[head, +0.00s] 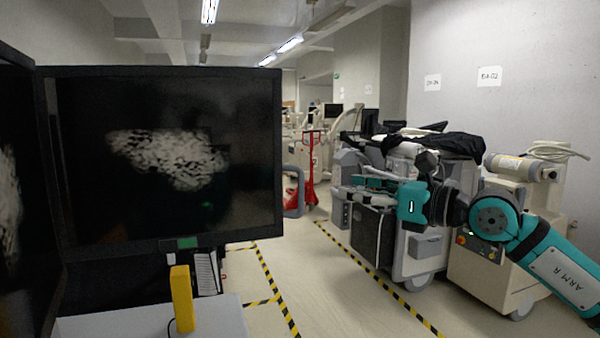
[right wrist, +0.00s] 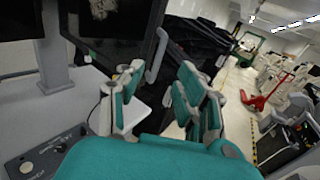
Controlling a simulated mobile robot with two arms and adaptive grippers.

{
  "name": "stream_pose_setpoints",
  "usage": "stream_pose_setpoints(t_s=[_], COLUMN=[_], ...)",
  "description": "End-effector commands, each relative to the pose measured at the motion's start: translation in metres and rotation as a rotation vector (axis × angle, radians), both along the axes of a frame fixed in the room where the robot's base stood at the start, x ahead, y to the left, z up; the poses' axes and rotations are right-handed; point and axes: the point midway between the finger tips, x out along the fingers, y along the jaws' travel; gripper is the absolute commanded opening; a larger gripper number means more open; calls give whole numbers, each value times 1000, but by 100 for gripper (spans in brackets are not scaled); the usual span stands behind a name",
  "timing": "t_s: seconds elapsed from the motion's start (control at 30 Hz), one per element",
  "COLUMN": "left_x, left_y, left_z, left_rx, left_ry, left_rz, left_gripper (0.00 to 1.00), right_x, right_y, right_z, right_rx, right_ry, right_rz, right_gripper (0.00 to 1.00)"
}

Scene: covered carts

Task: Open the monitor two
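A large black monitor (head: 165,155) fills the left half of the head view, with a grainy white scan picture on its dark screen. A second black screen (head: 22,190) stands at an angle at the far left edge. No label tells which is monitor two. My right gripper (head: 350,188) is to the right of the large monitor and apart from it in the head view. In the right wrist view my right gripper (right wrist: 160,80) is open and empty, with a monitor (right wrist: 110,25) and a curved grey handle (right wrist: 157,55) beyond the fingers. My left gripper is not in view.
A yellow block (head: 182,298) stands on a pale cart top (head: 225,318) below the monitor. Grey covered carts (head: 405,255) line the right wall. A red pallet jack (head: 311,165) stands farther back. The aisle floor (head: 315,290) between yellow-black tape lines is clear.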

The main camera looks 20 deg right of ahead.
Motion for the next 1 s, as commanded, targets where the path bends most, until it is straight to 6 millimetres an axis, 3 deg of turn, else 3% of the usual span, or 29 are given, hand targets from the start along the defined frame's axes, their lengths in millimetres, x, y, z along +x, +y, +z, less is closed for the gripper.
stream_pose_setpoints(t_s=[0.03,0.5,0.7,1.0], left_x=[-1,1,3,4], left_y=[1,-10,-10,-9], left_z=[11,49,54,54], left_rx=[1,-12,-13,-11], left_ry=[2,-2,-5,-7], left_rz=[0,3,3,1], left_gripper=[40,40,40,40], right_x=[10,87,102,104], right_y=[9,63,73,75], right_z=[6,4,1,0], right_rx=[2,4,2,2], right_ry=[2,2,2,2], right_rz=[5,2,0,0], right_gripper=[36,36,36,36])
